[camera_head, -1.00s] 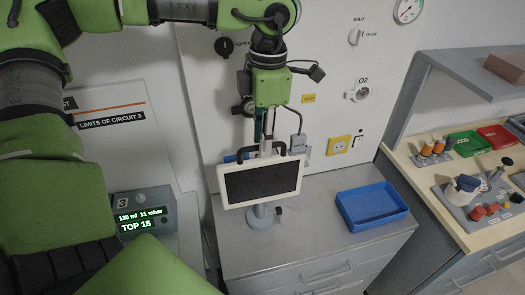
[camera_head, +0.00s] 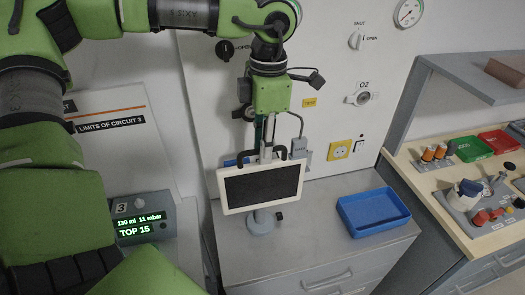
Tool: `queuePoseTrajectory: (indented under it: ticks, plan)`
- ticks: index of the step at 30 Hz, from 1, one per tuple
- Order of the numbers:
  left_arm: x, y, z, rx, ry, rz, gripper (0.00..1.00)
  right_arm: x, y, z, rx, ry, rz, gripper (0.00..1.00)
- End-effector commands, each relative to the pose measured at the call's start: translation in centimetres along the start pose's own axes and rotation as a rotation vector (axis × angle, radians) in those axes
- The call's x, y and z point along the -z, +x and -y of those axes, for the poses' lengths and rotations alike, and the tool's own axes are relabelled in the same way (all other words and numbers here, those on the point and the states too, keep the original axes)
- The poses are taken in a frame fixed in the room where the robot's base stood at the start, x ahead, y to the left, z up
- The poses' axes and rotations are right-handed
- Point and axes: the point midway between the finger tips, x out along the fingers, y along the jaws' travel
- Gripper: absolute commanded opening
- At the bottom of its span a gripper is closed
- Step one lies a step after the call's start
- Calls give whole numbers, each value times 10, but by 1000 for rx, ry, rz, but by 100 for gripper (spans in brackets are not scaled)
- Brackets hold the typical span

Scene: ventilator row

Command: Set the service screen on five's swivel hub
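The service screen (camera_head: 262,187) is a dark panel in a white frame with black handles at its top corners. My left gripper (camera_head: 266,150) reaches down from above and is shut on the screen's upper middle, holding it upright and slightly tilted. A grey round-based stand (camera_head: 261,224) with a dark side knob shows just below the screen, on the grey cabinet top; it looks like the swivel hub. The screen hides the stand's upper part, so I cannot tell whether they touch. No number five is readable. My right gripper is not in view.
A blue tray (camera_head: 372,212) sits right of the stand on the cabinet (camera_head: 310,250). A grey monitor marked 3 (camera_head: 142,222) stands at left. A wall panel with valves and an O2 outlet (camera_head: 364,95) is behind. A wooden bench (camera_head: 415,187) with several parts is at right.

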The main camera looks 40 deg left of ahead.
Motion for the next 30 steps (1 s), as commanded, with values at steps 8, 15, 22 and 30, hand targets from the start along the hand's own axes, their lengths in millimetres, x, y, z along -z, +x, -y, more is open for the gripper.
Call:
queuePoseTrajectory:
  ticks: [8, 15, 22, 30]
  plan:
    - [0, 0, 0, 0, -1, 0, 0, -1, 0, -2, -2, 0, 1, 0]
    - [-1, -5, -1, -4, -1, 6, 0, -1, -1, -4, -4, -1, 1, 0]
    - [-1, -12, -1, -4, -1, 6, 0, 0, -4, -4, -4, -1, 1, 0]
    - [0, -23, -1, -4, -1, 6, 0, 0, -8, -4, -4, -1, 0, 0]
